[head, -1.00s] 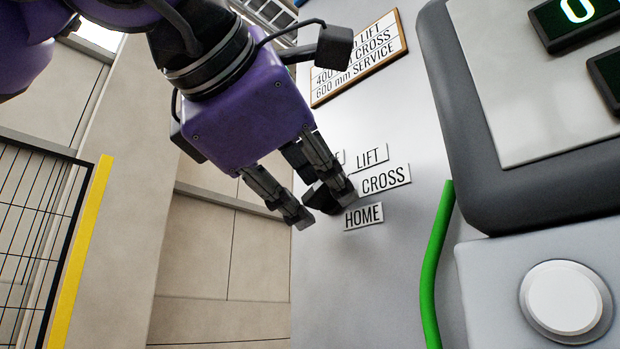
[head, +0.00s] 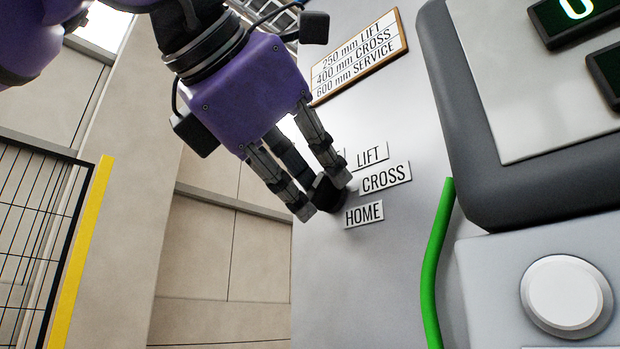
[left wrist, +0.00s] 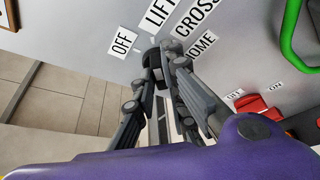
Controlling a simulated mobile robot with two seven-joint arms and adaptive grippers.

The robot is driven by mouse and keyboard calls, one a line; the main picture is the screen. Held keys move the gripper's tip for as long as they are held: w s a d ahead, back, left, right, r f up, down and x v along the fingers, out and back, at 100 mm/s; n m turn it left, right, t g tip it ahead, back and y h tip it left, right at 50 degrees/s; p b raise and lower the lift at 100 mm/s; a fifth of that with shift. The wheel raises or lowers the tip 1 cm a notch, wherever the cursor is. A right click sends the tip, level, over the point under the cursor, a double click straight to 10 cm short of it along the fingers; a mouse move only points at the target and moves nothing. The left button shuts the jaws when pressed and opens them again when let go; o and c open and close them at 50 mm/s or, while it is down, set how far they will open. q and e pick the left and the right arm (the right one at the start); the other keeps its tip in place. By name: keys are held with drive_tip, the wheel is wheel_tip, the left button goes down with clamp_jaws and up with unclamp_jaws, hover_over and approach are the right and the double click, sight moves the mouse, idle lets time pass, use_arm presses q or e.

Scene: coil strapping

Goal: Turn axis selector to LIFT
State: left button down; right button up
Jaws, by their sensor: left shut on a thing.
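The axis selector is a black knob (head: 327,193) on the grey panel, largely covered by my fingers. My left gripper (head: 323,197) is shut on the knob, with fingers on either side of it. In the left wrist view the dark knob (left wrist: 153,58) shows between the fingertips (left wrist: 158,78). Plates around it read LIFT (head: 371,156), CROSS (head: 385,178) and HOME (head: 363,214). The OFF plate (left wrist: 123,42) is clear in the left wrist view but mostly hidden in the head view. I cannot tell which plate the knob points to. My right gripper is not in view.
A framed sign (head: 360,58) hangs above the plates. A green tube (head: 434,265), a grey display housing (head: 465,120) and a round white button (head: 565,295) stand to the right. A red switch (left wrist: 256,107) shows in the left wrist view. A yellow-edged mesh fence (head: 82,255) is at left.

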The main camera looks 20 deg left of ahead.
use_arm(q)
drive_tip(key=c, duration=1.8)
unclamp_jaws()
drive_tip(key=v, duration=1.2)
